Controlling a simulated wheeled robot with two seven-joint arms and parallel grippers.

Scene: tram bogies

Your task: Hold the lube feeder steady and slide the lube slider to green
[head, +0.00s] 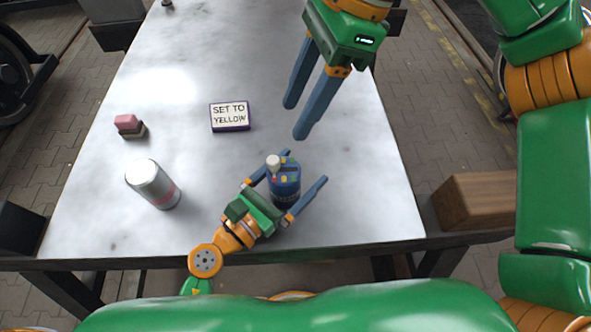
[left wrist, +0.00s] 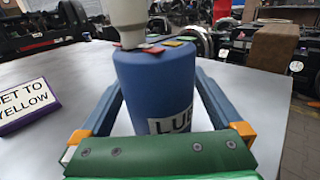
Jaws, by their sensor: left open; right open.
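The lube feeder (head: 285,187) is a blue upright cylinder on the table's near part; the left wrist view shows it close up (left wrist: 158,85), its label partly hidden. Its white-knobbed slider (head: 273,163) stands at the left of the top, also in the left wrist view (left wrist: 128,18). Coloured marks lie on the top; which one the knob points to I cannot tell. My left gripper (head: 306,167) is open with a finger on each side of the feeder, seemingly not pressing it. My right gripper (head: 294,120) is open and empty, above the table beyond the feeder.
A sign (head: 230,116) reads "SET TO YELLOW". A pink-topped block (head: 129,125) and a silver can with a pink band (head: 152,184) stand at the left on the marbled table (head: 350,205). A wooden block (head: 483,201) is off the right edge. The table's right side is clear.

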